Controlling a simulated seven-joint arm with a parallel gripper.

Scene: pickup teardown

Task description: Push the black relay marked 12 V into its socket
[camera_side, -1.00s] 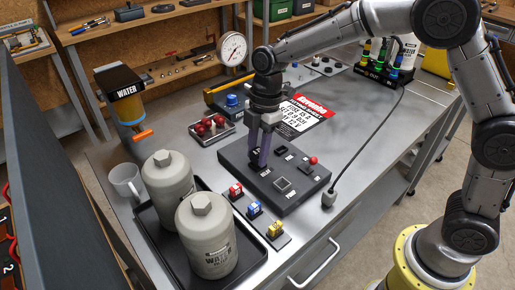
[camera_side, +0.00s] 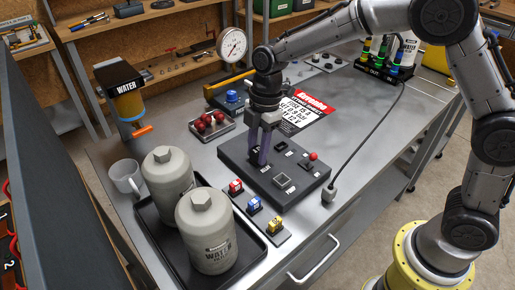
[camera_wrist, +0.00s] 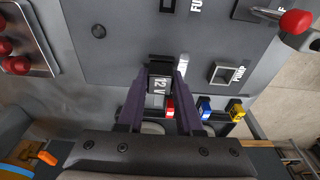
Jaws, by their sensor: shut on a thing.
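My gripper (camera_side: 262,160) points down over the left part of the dark control panel (camera_side: 310,193). Its two purple fingers are shut on the black relay. In the wrist view, the relay (camera_wrist: 158,85) sits between the fingertips (camera_wrist: 158,92), with "12 V" in white on its face. In the side view, the fingers mostly hide the relay. Its lower end is at or just above the panel top. The socket is hidden under the relay, and I cannot tell how far in the relay is.
Red, blue and yellow parts (camera_side: 255,205) stand in front. A cable (camera_side: 365,140) lies right of the panel.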

